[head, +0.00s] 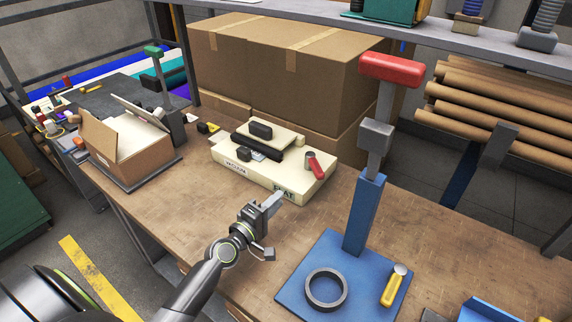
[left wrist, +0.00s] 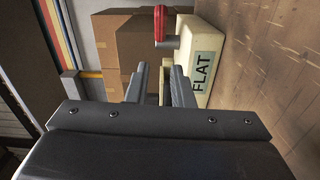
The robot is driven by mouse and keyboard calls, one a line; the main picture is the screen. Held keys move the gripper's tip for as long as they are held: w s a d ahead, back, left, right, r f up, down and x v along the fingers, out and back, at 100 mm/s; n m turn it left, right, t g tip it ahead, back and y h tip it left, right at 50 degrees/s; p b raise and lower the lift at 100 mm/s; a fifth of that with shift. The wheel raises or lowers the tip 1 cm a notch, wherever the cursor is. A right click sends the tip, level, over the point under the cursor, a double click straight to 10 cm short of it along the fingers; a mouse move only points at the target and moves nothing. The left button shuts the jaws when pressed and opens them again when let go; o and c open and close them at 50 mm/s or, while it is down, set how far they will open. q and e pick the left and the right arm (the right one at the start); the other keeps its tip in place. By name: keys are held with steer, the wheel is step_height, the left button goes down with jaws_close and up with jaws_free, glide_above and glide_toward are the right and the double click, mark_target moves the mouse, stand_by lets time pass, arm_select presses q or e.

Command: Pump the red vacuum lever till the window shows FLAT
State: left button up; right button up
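The cream vacuum machine (head: 232,172) sits on the wooden bench, labelled VACUUM on its front. Its red lever (head: 315,166) stands on its right part, with a grey end. The window (head: 284,192) on the front face reads FLAT, and the left wrist view shows the same word on it (left wrist: 203,72). My left gripper (head: 277,201) is in front of the machine, near the window. In the left wrist view its two fingers (left wrist: 158,80) are apart with nothing between them. The red lever (left wrist: 159,22) shows beyond the fingertips, apart from them. My right gripper is not in view.
A blue-based press with a red handle (head: 391,69) stands at the right; a dark ring (head: 326,290) and a yellow-handled tool (head: 391,287) lie on its base. Large cardboard boxes (head: 285,62) stand behind the machine. An open carton (head: 128,148) is at the left.

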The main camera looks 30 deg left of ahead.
mark_target(315, 174)
arm_select(q)
steer(key=o, duration=0.4)
steer(key=m, duration=0.2)
steer(key=d+m, duration=0.1)
steer(key=m, duration=0.1)
steer(key=shift+s+r+b, duration=0.15)
steer(key=shift+s+b, duration=0.15)
steer(key=shift+o, duration=0.2)
steer(key=d+m+b, duration=0.1)
steer(key=m, duration=0.7)
steer(key=s+d+m+b, duration=0.1)
steer(key=m+b, duration=0.1)
steer(key=m, duration=0.7)
steer(key=s+d+m+y+b, duration=0.1)
steer(key=m+b, duration=0.1)
steer(key=m, duration=0.6)
steer(key=shift+f, duration=0.25)
steer(key=m+b, duration=0.1)
steer(key=m, duration=0.4)
steer(key=shift+s+y, duration=0.1)
steer(key=shift+y, duration=0.3)
steer(key=w, duration=0.5)
steer(key=w+p, duration=0.1)
steer(key=w, duration=0.5)
steer(key=w+p, duration=0.1)
steer(key=w, duration=0.5)
steer(key=shift+w+d+r, duration=0.1)
steer(key=shift+w+d, duration=0.05)
steer(key=shift+d, duration=0.25)
